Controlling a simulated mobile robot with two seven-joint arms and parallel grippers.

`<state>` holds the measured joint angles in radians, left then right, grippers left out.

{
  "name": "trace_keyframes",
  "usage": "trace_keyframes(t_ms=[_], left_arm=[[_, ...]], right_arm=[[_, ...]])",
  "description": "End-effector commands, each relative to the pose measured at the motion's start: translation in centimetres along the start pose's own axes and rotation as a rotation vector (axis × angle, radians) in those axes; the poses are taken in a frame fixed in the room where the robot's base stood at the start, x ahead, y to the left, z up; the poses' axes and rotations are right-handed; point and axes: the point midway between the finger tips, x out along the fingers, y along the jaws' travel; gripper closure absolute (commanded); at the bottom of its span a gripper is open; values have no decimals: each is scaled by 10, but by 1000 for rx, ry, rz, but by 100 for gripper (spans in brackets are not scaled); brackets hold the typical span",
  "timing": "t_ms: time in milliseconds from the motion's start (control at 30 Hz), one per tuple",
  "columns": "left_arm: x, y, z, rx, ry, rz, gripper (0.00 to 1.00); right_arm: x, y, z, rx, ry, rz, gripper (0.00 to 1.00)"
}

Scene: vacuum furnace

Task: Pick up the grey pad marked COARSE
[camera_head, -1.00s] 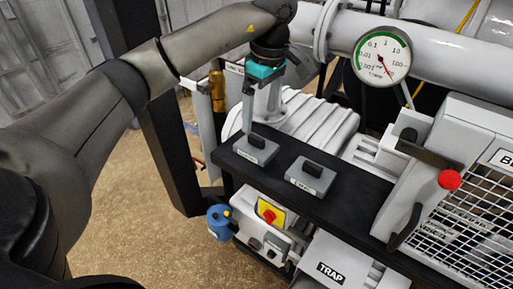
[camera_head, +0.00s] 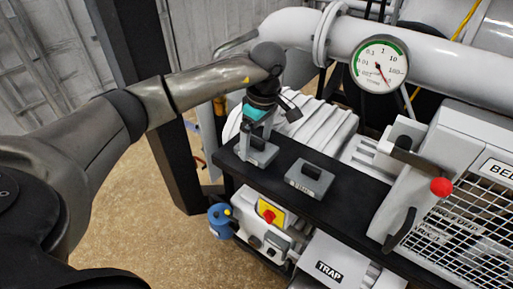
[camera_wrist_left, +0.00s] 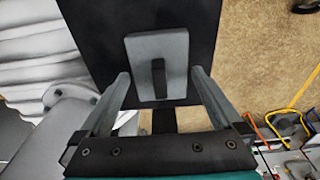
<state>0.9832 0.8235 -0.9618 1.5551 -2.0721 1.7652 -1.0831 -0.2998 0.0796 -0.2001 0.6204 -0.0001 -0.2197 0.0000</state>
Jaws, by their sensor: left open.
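Two grey pads with dark block handles lie on a black shelf (camera_head: 345,205). The left pad (camera_head: 264,156) is under my left gripper, and the right pad (camera_head: 309,182) lies apart to its right. Each has a small white label on its front edge, too small to read, so I cannot tell which says COARSE. My left gripper (camera_head: 257,144) is open and points down over the left pad. In the left wrist view that pad (camera_wrist_left: 142,60) and its dark handle (camera_wrist_left: 158,80) show between the two spread fingers (camera_wrist_left: 160,76). I cannot tell whether the fingers touch it.
A pressure gauge (camera_head: 380,64) sits on the white pipe behind. A white caged unit with a red-knobbed lever (camera_head: 441,187) stands at the right. Below the shelf are a yellow and red switch (camera_head: 269,212), a blue canister (camera_head: 220,220) and a TRAP box (camera_head: 335,275).

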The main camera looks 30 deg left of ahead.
Motion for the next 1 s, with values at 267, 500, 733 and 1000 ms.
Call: trace_keyframes(t_ms=[267,500,733,1000], left_arm=[[0,0,0,1,0,0,26],[-1,0,0,1,-1,0,53],[-1,0,0,0,-1,0,78],[-2,0,0,0,-1,1,78]], right_arm=[[0,0,1,0,-2,0,50],[0,0,1,0,-3,0,50],[0,0,2,0,-3,0,50],[0,0,2,0,-3,0,50]])
